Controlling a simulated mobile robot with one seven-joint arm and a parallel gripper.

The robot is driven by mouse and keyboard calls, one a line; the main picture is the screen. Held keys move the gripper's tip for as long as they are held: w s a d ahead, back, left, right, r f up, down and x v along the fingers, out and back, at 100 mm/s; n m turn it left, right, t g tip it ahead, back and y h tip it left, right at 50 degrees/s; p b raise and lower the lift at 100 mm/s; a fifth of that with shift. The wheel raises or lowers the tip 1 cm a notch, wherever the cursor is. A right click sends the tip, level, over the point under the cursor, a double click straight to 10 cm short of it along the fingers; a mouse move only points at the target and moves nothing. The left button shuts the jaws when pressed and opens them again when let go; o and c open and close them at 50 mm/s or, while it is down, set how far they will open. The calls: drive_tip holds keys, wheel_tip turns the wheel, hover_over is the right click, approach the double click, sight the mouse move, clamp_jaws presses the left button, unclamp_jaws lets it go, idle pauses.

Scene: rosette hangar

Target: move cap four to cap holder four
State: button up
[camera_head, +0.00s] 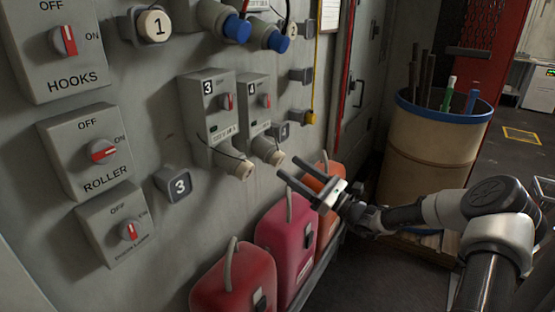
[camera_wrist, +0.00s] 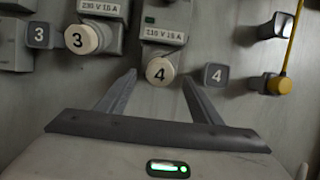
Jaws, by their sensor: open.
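Cap four, a round cream cap marked 4, is fitted at the lower end of grey socket box 4 in the wrist view (camera_wrist: 160,72). It also shows in the head view (camera_head: 276,157). Cap holder four, a small dark grey square block marked 4, is on the wall just right of the cap (camera_wrist: 216,76); in the head view it is beside box 4 (camera_head: 284,132). It looks empty. My gripper (camera_head: 287,169) is open and empty, in front of cap four. In the wrist view its fingertips (camera_wrist: 158,77) appear on either side of the cap; contact cannot be told.
Cap three (camera_head: 243,170) is on socket box 3 (camera_head: 207,115), left of box 4. Empty holder 3 (camera_head: 179,184) is further left. A yellow plug (camera_wrist: 280,86) hangs right of holder four. Red and orange canisters (camera_head: 285,245) stand below; a barrel (camera_head: 435,155) is at right.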

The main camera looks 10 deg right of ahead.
sight(281, 162)
drive_tip(key=shift+x, duration=1.9)
drive_tip(key=shift+p, duration=0.45)
drive_tip(key=c, duration=1.4)
drive_tip(key=shift+c, duration=0.2)
drive_tip(key=shift+s+d+f, duration=0.1)
drive_tip(key=shift+d, duration=0.05)
drive_tip(key=shift+v, duration=2.8)
